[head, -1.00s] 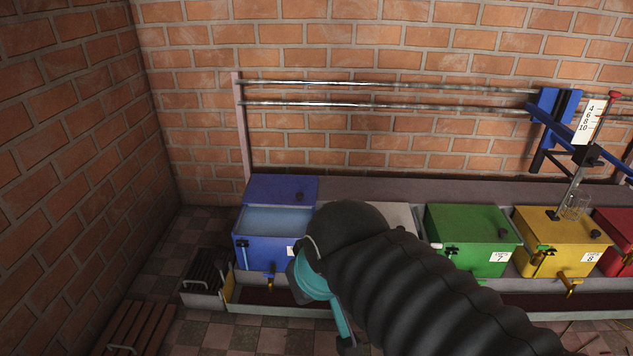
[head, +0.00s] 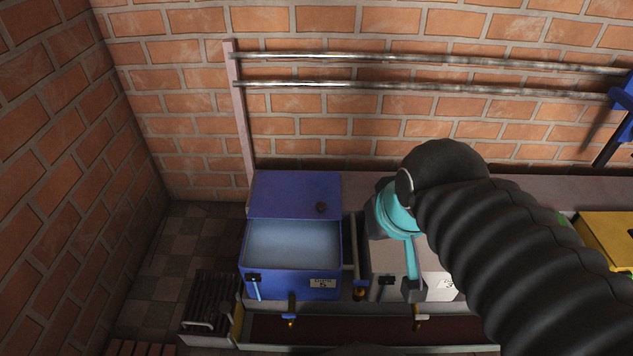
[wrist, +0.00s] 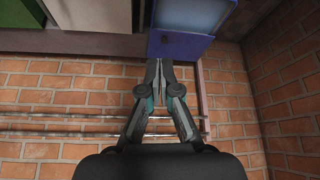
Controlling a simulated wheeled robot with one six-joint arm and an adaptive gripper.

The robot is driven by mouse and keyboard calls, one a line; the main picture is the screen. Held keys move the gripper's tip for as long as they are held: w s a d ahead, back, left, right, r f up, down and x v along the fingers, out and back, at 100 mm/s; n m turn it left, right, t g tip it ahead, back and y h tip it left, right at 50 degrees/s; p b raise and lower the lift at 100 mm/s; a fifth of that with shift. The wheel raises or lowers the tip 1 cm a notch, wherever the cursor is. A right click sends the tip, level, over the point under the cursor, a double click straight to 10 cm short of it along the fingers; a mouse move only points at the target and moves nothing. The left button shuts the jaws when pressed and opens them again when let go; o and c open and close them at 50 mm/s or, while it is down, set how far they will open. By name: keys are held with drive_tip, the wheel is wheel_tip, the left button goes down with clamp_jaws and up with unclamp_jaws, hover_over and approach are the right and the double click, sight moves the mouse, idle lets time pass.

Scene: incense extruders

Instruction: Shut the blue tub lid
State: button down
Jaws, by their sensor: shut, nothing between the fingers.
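The blue tub (head: 244,255) stands at the left end of a row of tubs in the head view. Its blue lid (head: 285,193) is open, lying back toward the wall, with a dark knob (head: 321,207) near its right front corner. The pale blue inside (head: 293,245) shows. In the wrist view the lid (wrist: 182,48) is at the top right, with the knob at its left. My gripper (wrist: 160,62) is shut and empty, its fingertips pointing at the lid's wall-side edge in the picture; I cannot tell whether they touch. I cannot make out the fingertips in the head view.
A whitish tub (head: 440,262) stands right of the blue one, partly behind my arm. A yellow tub (head: 612,232) is at the far right. Two metal rails (head: 420,88) run along the brick wall. A slatted dark box (head: 212,303) sits on the floor at left.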

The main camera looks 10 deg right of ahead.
drive_tip(key=w+b, duration=0.2)
drive_tip(key=w, duration=1)
drive_tip(key=g+b, duration=0.2)
drive_tip(key=b, duration=0.2)
hover_over(319, 195)
drive_tip(key=a, duration=0.1)
drive_tip(key=shift+n, duration=0.4)
drive_tip(key=f, duration=3.3)
drive_tip(key=shift+s+a, duration=0.1)
drive_tip(key=shift+s, duration=0.3)
drive_tip(key=shift+s+f, duration=0.15)
drive_tip(key=shift+s, duration=1.8)
drive_tip(key=shift+s, duration=0.1)
